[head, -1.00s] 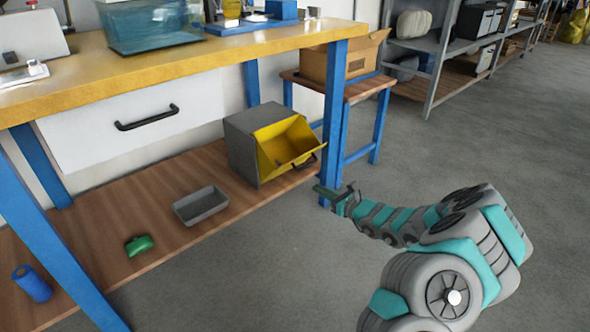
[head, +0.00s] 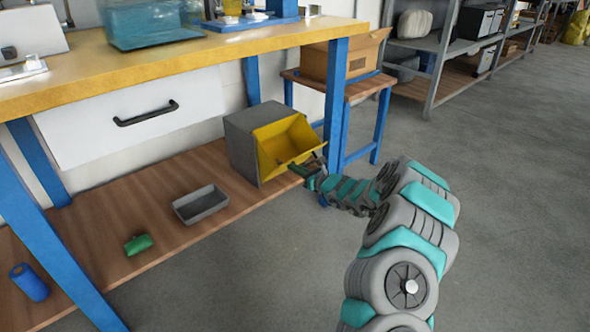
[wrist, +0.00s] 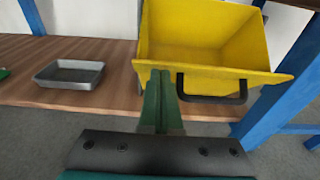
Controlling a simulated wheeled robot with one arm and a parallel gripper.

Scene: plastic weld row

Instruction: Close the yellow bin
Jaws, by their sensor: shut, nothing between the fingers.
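The yellow bin (head: 284,143) is a tilt-out bin in a grey housing (head: 239,145) on the wooden lower shelf. It is tilted open towards me and looks empty. In the wrist view the yellow bin (wrist: 200,50) fills the upper middle, with a dark handle (wrist: 212,97) on its front. My gripper (head: 297,168) is at the bin's front lip, near the handle. In the wrist view my gripper (wrist: 160,78) is shut and empty, its fingertips overlapping the lip just left of the handle. I cannot tell whether they touch it.
A grey tray (head: 201,204), a green object (head: 138,244) and a blue cylinder (head: 30,283) are on the lower shelf (head: 165,195). A blue table leg (head: 334,105) stands close right of the bin. The floor in front is clear.

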